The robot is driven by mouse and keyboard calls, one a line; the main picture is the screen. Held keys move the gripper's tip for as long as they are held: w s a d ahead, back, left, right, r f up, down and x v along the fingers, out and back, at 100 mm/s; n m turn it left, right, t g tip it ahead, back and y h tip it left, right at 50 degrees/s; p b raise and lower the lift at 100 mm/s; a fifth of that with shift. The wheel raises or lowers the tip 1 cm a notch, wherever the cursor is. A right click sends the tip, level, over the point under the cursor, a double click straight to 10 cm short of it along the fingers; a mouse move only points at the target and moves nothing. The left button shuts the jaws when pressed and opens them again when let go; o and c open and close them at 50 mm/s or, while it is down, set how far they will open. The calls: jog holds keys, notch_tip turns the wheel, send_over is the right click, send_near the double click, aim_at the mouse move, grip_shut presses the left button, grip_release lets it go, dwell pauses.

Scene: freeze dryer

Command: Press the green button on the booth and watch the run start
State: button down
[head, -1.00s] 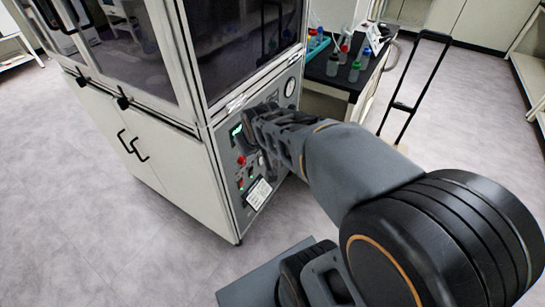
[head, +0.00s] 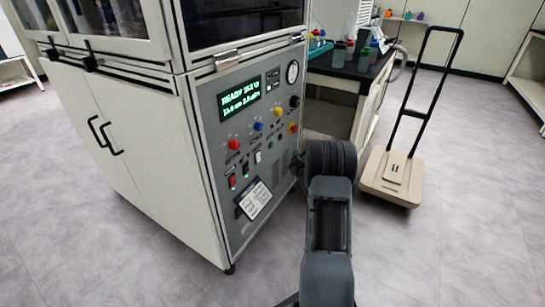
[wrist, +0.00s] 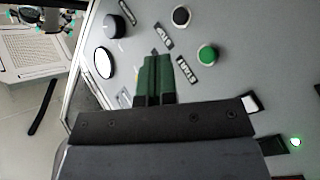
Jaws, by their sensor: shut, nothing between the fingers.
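The booth (head: 180,150) is a pale cabinet with a grey control panel (head: 215,115) on its right face, in the head view. A lit green display (head: 240,95) on the panel shows READY. In the wrist view, the round green button (wrist: 208,54) sits on the panel beside a small label plate. My gripper (wrist: 156,60) is shut and empty, its green fingertips to the left of the button in that picture. I cannot tell whether the fingertips touch the panel. In the head view, my arm largely hides the gripper at the panel's right edge.
Red (head: 234,144), blue (head: 258,126) and yellow knobs (head: 276,112) stick out of the panel. A black-topped bench (head: 345,68) with bottles stands behind the booth. A beige trolley (head: 392,178) stands right of my arm. The floor in front is clear.

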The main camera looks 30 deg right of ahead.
jog(key=shift+s+d+f+t, duration=0.15)
jog(key=shift+d+f+t, duration=0.2)
jog(key=shift+f, duration=0.3)
jog(key=shift+a, duration=0.1)
jog(key=w+a+b, duration=0.1)
jog(key=w+a, duration=0.3)
jog(key=w, duration=0.4)
jog(key=shift+w+a+b, duration=0.4)
jog(key=shift+w+b, duration=0.2)
jog(key=shift+b, duration=0.45)
dwell(2.7)
jog(key=shift+s, duration=0.15)
jog(key=shift+s+d, duration=0.35)
jog(key=shift+s, duration=0.2)
jog(key=shift+s+d+b, duration=0.15)
jog(key=shift+s+d, duration=0.25)
jog(key=shift+s, duration=0.35)
jog(key=shift+s+d+b, duration=0.2)
jog(key=shift+s+d, duration=0.15)
jog(key=shift+s, duration=0.35)
jog(key=shift+s+d+b, duration=0.15)
jog(key=shift+s+d, duration=0.25)
jog(key=shift+s, duration=0.35)
